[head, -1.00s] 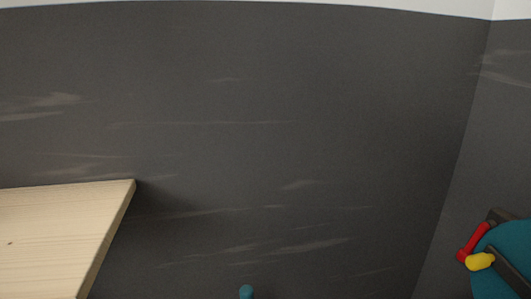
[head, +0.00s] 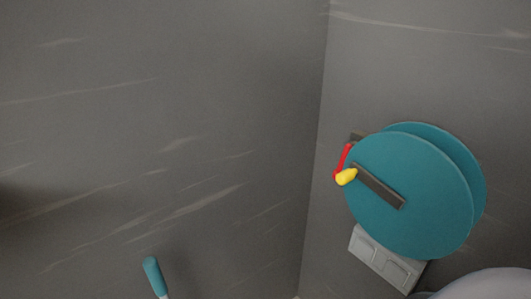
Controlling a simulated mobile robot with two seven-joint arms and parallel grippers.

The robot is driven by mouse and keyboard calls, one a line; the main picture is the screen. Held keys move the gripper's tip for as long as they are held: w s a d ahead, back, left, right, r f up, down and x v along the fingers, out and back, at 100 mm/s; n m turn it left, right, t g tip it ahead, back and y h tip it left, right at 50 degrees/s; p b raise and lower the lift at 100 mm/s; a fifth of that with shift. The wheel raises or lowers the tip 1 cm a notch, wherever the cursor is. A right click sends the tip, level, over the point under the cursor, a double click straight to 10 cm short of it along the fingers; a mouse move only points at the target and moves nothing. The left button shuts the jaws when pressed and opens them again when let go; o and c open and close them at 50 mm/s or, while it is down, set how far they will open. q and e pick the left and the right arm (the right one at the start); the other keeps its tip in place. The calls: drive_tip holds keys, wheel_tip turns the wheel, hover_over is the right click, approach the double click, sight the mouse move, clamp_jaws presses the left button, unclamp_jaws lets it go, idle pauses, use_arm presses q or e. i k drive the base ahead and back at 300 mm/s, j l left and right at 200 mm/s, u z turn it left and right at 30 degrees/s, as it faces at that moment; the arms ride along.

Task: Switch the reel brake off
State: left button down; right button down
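The reel (head: 418,215) is a large teal drum with two round discs, at the right of the head view. A dark crank arm (head: 380,187) lies across its near disc and ends in a yellow knob (head: 346,177). A red lever (head: 343,158), which looks like the brake lever, stands tilted at the reel's upper left edge, just behind the yellow knob. Its lower end is partly hidden by the knob. Neither of my grippers is in view.
A grey stand or bracket (head: 385,262) supports the reel from below. A teal-topped handle (head: 152,275) rises at the bottom left. A pale rounded shape (head: 490,285) fills the bottom right corner. Dark grey walls (head: 180,110) meet in a corner left of the reel.

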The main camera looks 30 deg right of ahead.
sight(350, 145)
drive_tip(key=l+z, duration=0.1)
drive_tip(key=z, duration=0.35)
drive_tip(key=i+z, duration=0.1)
drive_tip(key=z, duration=0.3)
drive_tip(key=l+z, duration=0.1)
drive_tip(key=z, duration=0.35)
drive_tip(key=i+z, duration=0.15)
drive_tip(key=z, duration=0.25)
